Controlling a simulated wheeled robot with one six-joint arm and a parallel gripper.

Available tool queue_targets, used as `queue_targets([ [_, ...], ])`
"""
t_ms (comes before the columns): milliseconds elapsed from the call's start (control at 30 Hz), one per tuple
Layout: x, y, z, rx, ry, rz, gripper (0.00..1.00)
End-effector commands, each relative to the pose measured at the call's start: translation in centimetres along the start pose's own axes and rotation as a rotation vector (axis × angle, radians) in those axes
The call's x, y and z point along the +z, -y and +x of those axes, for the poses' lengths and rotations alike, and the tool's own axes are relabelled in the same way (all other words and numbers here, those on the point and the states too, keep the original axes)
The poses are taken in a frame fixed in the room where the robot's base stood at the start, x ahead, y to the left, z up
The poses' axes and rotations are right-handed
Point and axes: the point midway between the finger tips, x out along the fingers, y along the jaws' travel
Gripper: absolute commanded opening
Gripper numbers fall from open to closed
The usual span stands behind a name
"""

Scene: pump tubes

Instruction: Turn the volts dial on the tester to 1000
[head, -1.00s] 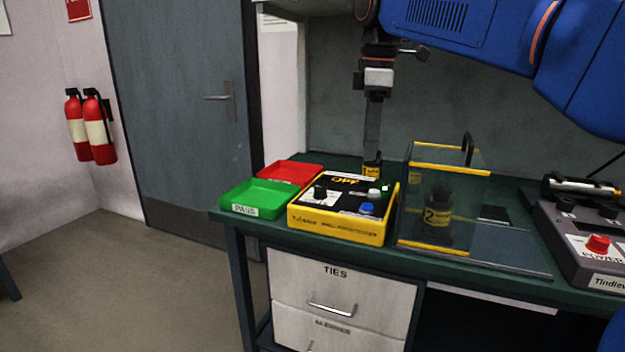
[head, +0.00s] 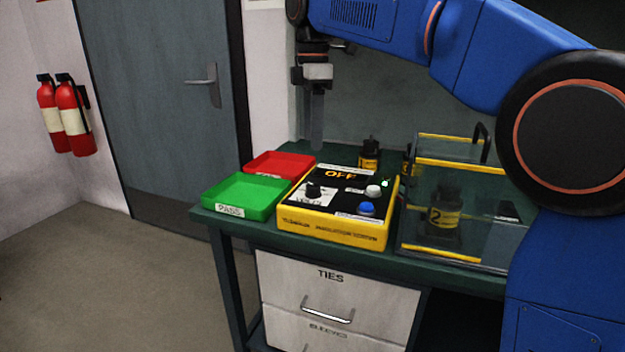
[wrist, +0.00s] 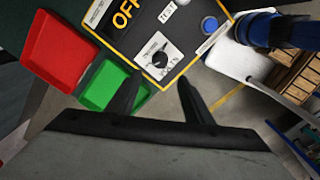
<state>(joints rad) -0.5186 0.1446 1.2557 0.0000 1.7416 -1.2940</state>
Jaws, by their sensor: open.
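The yellow tester (head: 335,233) sits on the green bench, its black top facing up and its display reading OFF. The volts dial (head: 314,190) is a black knob on a white plate at the tester's left front; the dial also shows in the wrist view (wrist: 160,57). The plate's numbers are too small to read. A white button (head: 373,191) and a blue button (head: 366,209) are to its right. In the wrist view my gripper (wrist: 158,90) is open and empty, with the dial beyond the fingertips.
A green PASS tray (head: 246,197) and a red tray (head: 280,165) stand left of the tester. A clear case (head: 462,163) with a black bottle (head: 443,212) inside stands close on its right. Another black bottle (head: 369,153) stands behind. Drawers (head: 335,300) are below.

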Motion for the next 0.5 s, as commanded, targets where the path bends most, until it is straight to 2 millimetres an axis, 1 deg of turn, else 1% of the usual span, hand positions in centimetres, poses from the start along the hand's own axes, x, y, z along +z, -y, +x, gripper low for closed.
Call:
queue_targets([
  [100, 0.0, 0.1, 2.1, -0.002, 0.001, 0.000, 0.46],
  [500, 0.0, 0.1, 9.0, -0.002, 0.001, 0.001, 0.46],
])
